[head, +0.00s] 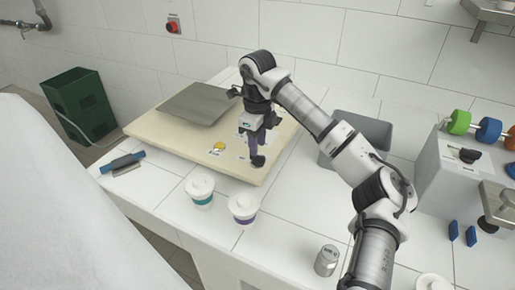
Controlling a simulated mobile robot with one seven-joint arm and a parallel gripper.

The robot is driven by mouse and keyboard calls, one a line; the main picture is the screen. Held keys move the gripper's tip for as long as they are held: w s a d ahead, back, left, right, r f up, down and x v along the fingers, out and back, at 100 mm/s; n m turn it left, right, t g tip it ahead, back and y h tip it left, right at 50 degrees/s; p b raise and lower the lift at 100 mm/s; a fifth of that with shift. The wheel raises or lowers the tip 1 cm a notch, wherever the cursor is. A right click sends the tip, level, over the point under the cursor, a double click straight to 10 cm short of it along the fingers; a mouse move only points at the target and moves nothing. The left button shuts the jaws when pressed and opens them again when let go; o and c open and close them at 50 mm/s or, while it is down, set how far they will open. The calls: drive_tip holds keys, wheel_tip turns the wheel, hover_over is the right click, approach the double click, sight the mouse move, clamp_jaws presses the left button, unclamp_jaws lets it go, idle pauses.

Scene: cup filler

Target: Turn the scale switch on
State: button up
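A wide cream slab (165,132) lies on the white tiled counter with a grey metal plate (196,103) on its back left; it looks like the scale. Its front right part carries small labels and a round yellow piece (218,147). I cannot tell which piece is the scale switch; it may be hidden behind my gripper. My gripper (257,160) points down over this labelled part, right of the yellow piece, with its dark tip low near the slab's surface. I cannot tell whether it touches anything or whether its fingers are apart.
Two lidded white cups, one with a teal band (200,191) and one purple (243,209), stand in front of the slab. A can (326,261) stands front right. A blue-handled tool (122,162) lies left. A grey bin (357,135) and a machine (455,172) are right.

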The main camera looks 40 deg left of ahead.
sight(257, 158)
drive_tip(key=shift+f+p, duration=0.35)
drive_tip(key=shift+f, duration=1.55)
drive_tip(key=shift+c, duration=0.4)
clamp_jaws()
